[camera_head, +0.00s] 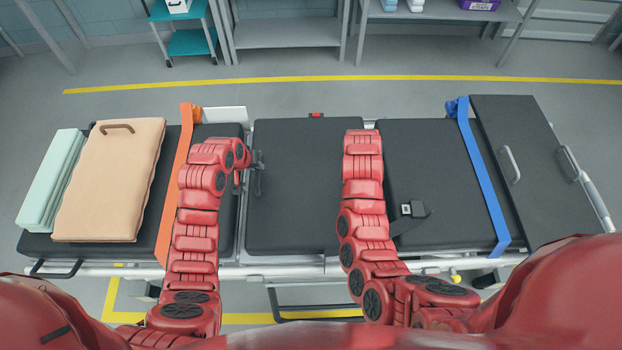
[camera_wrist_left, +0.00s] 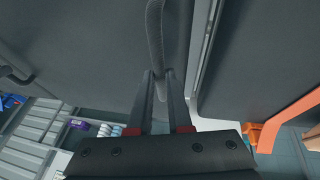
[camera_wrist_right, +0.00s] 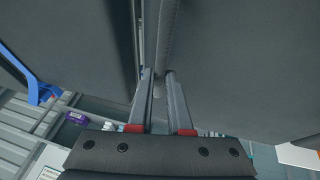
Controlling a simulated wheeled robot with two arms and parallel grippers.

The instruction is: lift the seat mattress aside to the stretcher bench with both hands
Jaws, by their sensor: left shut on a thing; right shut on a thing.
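The seat mattress, a dark grey pad (camera_head: 295,190), lies in the middle of the long padded stretcher. In the left wrist view it is the dark surface at left (camera_wrist_left: 80,45); in the right wrist view it is at right (camera_wrist_right: 240,60). My left gripper (camera_head: 258,176) is at its left edge, shut on a dark looped handle (camera_wrist_left: 155,35). In the head view my right forearm hides that gripper. I cannot tell which surface is the stretcher bench.
An orange strap (camera_head: 180,185) and a blue strap (camera_head: 483,180) cross the neighbouring pads. A tan cushion (camera_head: 112,180) and a mint pad (camera_head: 52,180) lie at left. A dark board with a handle (camera_head: 520,120) is at right. Open floor (camera_head: 290,95) lies behind, before the shelves.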

